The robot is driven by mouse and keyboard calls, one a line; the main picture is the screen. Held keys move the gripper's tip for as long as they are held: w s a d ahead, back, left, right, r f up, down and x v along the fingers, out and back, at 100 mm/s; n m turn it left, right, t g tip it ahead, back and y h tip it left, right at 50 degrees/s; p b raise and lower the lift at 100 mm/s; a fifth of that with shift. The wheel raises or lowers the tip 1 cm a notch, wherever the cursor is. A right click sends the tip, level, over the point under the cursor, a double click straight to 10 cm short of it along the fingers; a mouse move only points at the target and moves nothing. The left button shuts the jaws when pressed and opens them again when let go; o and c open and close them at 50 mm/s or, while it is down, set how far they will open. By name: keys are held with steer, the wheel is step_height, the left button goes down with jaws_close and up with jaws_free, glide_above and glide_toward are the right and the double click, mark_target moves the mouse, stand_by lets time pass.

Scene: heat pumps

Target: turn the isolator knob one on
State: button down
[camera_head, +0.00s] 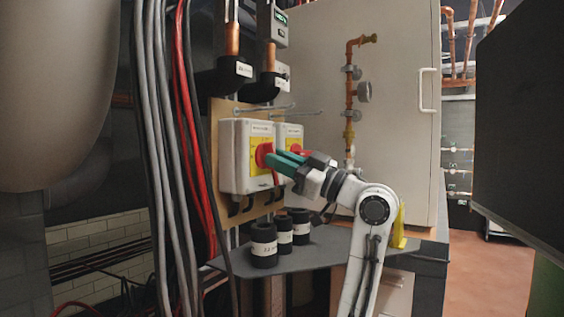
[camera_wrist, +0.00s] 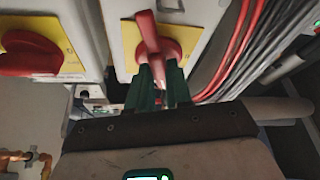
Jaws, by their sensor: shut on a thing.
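Two grey isolator boxes with yellow plates and red knobs are mounted side by side on a wooden board. The left box in the head view has a red knob (camera_head: 263,155), which also shows in the wrist view (camera_wrist: 150,38). My gripper (camera_head: 275,160) is at this knob, its green fingers (camera_wrist: 160,82) shut on the lower end of the knob's handle. In the wrist view the handle runs nearly upright with a slight tilt. The other isolator's red knob (camera_wrist: 30,54) is free, and in the head view my gripper partly covers it. Labels are too small to read.
Hanging grey and red cables (camera_head: 165,130) run close to the left of the boxes. Black labelled cylinders (camera_head: 264,245) stand on the grey shelf below. A copper pipe (camera_head: 350,100) with valves runs up the white panel on the right. A dark panel (camera_head: 520,130) fills the right side.

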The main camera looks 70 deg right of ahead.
steer(key=m+h, duration=0.1)
steer(key=m, duration=0.1)
steer(key=m+h+p, duration=0.1)
steer(key=m, duration=0.2)
steer(key=shift+a+f+h, duration=0.1)
steer(key=shift+a+h, duration=0.05)
steer(key=shift+h, duration=0.15)
steer(key=shift+m, duration=0.4)
steer(key=c, duration=1)
jaws_free()
steer(key=shift+c, duration=0.2)
steer(key=b+v, duration=0.3)
steer(key=v, duration=0.7)
steer(key=shift+s+a, duration=0.2)
steer(key=shift+s, duration=0.1)
steer(key=shift+f, duration=0.1)
